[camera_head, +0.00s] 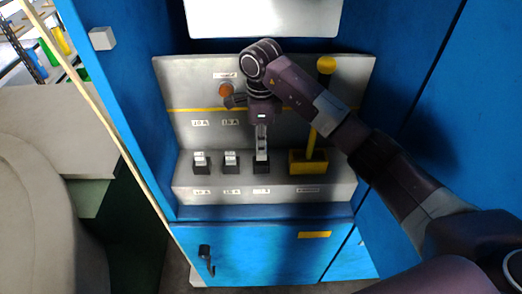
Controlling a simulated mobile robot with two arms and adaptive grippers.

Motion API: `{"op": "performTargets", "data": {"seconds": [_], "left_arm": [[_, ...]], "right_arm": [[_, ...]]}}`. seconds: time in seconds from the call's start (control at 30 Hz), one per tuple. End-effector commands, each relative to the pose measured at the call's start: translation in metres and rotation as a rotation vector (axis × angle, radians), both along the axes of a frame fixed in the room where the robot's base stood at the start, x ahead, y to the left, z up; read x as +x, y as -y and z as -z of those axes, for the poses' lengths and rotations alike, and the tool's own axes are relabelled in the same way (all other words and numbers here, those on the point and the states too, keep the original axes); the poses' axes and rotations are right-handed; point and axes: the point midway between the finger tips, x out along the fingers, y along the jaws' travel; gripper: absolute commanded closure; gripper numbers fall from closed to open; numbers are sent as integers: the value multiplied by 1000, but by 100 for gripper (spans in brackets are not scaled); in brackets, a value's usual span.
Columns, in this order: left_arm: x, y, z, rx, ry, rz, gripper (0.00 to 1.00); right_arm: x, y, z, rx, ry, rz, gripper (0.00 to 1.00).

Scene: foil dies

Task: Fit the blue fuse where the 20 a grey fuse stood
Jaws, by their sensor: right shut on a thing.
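My right gripper (262,148) points straight down over the third black socket (261,168) on the grey ledge. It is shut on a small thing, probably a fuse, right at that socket. The fingers hide most of it, and I cannot tell its colour or whether it is seated. Two pale grey-white fuses stand upright in black sockets to the left, the first fuse (200,158) and the second fuse (231,158). I see no clearly blue fuse. My left gripper is not in view.
A yellow lever (319,110) rises from a yellow base (296,165) just right of the third socket. An orange knob (226,90) sits on the back panel. Blue cabinet walls (125,90) enclose both sides. A small dark handle (205,252) is on the door below.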

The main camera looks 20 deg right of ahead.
Motion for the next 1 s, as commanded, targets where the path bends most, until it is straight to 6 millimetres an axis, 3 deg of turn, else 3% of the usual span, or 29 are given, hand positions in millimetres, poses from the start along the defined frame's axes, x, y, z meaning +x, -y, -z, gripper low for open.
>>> {"op": "performTargets", "data": {"seconds": [0.3,0.67,0.7,0.8,1.0], "left_arm": [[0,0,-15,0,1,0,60],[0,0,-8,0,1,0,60],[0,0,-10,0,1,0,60],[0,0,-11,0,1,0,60],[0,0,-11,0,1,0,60]], "right_arm": [[-1,-1,36,1,-3,-1,100],[0,0,43,0,0,-1,100],[0,0,41,0,0,-1,85],[0,0,40,0,0,-1,74],[0,0,40,0,0,-1,72]]}}
